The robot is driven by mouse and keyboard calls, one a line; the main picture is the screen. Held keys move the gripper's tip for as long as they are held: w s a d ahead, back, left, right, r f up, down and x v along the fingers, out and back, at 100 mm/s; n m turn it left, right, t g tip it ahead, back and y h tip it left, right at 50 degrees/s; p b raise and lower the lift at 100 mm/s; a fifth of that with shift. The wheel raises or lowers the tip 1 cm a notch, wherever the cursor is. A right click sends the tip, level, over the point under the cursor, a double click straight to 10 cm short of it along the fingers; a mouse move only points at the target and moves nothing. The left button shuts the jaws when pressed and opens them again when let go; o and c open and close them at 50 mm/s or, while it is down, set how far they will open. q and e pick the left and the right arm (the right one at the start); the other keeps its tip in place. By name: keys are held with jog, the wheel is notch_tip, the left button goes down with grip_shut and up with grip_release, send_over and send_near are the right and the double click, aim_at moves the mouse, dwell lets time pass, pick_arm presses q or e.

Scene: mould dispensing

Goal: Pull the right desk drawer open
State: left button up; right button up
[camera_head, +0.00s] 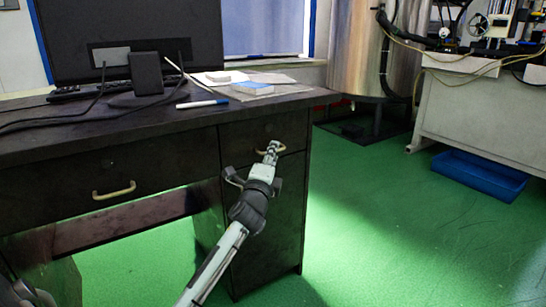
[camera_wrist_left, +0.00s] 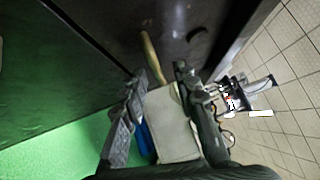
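The dark desk (camera_head: 150,128) has a right drawer (camera_head: 235,140) whose front looks flush with the desk. Its pale brass handle (camera_head: 282,148) is partly hidden by my left gripper (camera_head: 272,150) in the head view. In the left wrist view the handle (camera_wrist_left: 152,58) shows between the fingertips of my left gripper (camera_wrist_left: 160,75), closer to the left finger. The fingers are apart. I cannot tell whether either finger touches the handle. My right gripper is not seen.
A left drawer with its own handle (camera_head: 113,191) is beside it. A monitor (camera_head: 130,40), a pen (camera_head: 203,103) and papers lie or stand on the desktop. Green floor (camera_head: 390,220) is clear to the right, with a blue tray (camera_head: 478,177) farther back.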

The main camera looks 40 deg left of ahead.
pick_arm(q)
jog(key=shift+w+a, duration=0.1)
jog(key=shift+w, duration=0.15)
jog(key=shift+c, duration=0.3)
grip_shut()
